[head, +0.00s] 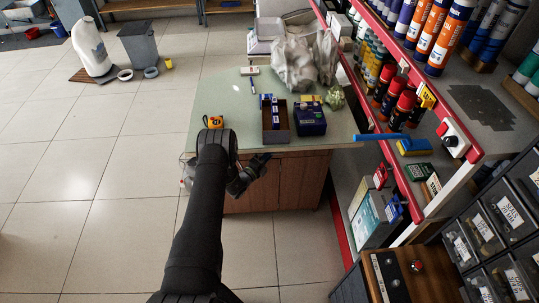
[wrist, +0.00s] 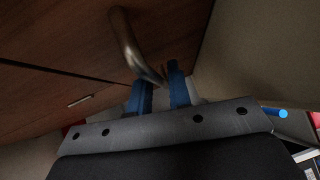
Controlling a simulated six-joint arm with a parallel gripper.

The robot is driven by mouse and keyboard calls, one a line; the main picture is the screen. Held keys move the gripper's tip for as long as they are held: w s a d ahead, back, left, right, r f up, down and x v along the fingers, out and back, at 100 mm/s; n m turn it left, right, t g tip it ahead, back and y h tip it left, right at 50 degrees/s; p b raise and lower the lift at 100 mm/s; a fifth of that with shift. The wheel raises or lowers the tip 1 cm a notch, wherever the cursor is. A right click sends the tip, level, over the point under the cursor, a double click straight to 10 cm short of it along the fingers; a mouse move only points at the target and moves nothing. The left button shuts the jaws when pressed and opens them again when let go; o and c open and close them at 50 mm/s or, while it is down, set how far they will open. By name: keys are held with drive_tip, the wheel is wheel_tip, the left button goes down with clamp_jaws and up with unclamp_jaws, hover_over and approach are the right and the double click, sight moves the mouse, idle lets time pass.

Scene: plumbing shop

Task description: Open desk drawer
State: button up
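The desk (head: 290,183) stands ahead with a pale green top and a brown wooden front. The wrist view shows its wooden drawer front (wrist: 60,40) close up, with a dark seam across it. A curved metal handle (wrist: 122,35) sticks out of the wood. My gripper (wrist: 160,88) has two blue fingers, parallel with a gap between them. The handle's near end lies at the fingertips, by the gap; I cannot tell whether they touch. In the head view my own arm covers part of the desk front, and the handle cannot be made out.
A brown open box (head: 276,123), a dark blue box (head: 310,118), an orange tape measure (head: 213,122) and clear bags (head: 293,65) are on the desktop. A red-edged shelf (head: 415,190) with bottles stands close on the right.

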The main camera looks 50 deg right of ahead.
drive_tip(key=shift+d, duration=0.15)
drive_tip(key=shift+c, duration=0.5)
clamp_jaws()
drive_tip(key=s+a, duration=2)
drive_tip(key=shift+s+a, duration=0.1)
drive_tip(key=shift+o, duration=0.5)
unclamp_jaws()
